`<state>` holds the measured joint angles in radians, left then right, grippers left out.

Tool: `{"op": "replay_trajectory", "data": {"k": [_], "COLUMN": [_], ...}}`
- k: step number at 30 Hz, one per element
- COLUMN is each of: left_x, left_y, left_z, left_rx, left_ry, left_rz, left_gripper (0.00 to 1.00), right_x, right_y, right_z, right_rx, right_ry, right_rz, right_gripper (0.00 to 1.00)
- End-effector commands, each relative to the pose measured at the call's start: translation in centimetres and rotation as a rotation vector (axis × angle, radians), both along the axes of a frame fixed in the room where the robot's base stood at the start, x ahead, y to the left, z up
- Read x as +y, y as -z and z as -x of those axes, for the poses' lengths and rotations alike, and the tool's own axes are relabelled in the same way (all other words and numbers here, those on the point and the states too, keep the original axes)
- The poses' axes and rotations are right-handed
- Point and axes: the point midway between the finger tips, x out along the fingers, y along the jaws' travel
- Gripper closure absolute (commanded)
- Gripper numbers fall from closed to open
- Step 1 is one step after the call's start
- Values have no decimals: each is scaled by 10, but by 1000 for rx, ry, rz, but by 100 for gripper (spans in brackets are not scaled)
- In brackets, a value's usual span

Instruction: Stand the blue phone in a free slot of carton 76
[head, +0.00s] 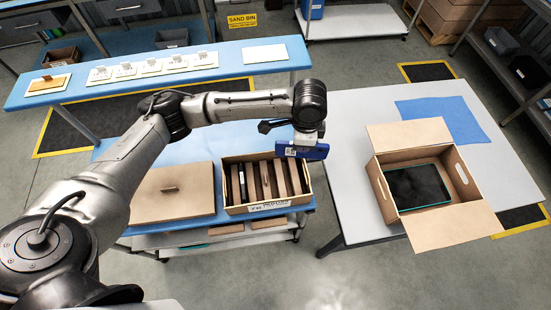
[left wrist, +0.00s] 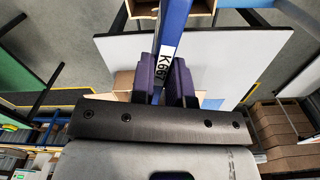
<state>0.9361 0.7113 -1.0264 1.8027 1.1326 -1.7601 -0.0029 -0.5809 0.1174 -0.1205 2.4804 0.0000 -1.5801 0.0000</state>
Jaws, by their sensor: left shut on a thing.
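The blue phone (head: 307,151) is held by my left gripper (head: 304,137), above the right side of the slotted carton. In the left wrist view the phone (left wrist: 173,30) shows edge-on with a white label, between the two dark fingers of the gripper (left wrist: 167,75). The slotted carton (head: 232,209) stands on the blue bench, open at the top. Brown dividers split it into several slots, and a dark item (head: 243,186) stands in one toward the left. Its front label (head: 270,206) is too small to read surely as 76. My right gripper is not in view.
A brown lid-like board (head: 172,207) with a handle lies left of the carton. An open carton (head: 463,217) with a dark tablet (head: 419,187) inside stands on the grey table (head: 350,130) at right, near a blue mat (head: 445,118). A gap separates bench and table.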

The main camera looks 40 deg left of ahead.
Motion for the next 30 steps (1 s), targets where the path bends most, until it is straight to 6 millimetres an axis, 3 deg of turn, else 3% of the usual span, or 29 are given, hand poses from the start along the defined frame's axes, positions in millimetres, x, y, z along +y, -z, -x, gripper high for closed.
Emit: {"op": "replay_trajectory", "data": {"k": [3, 15, 21, 30], "left_x": [10, 46, 58, 65], "left_y": [24, 102, 125, 138], "left_z": [3, 27, 40, 46], "left_rx": [7, 5, 2, 0], "left_ry": [235, 978, 1205, 1326], "left_rz": [1, 2, 1, -1], "left_gripper": [100, 100, 100, 100], "right_x": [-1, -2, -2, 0], "right_y": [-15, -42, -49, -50], "right_z": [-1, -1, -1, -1], "right_rx": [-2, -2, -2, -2], "right_ry": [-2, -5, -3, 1], "right_rz": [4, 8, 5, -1], "right_gripper": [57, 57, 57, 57]}}
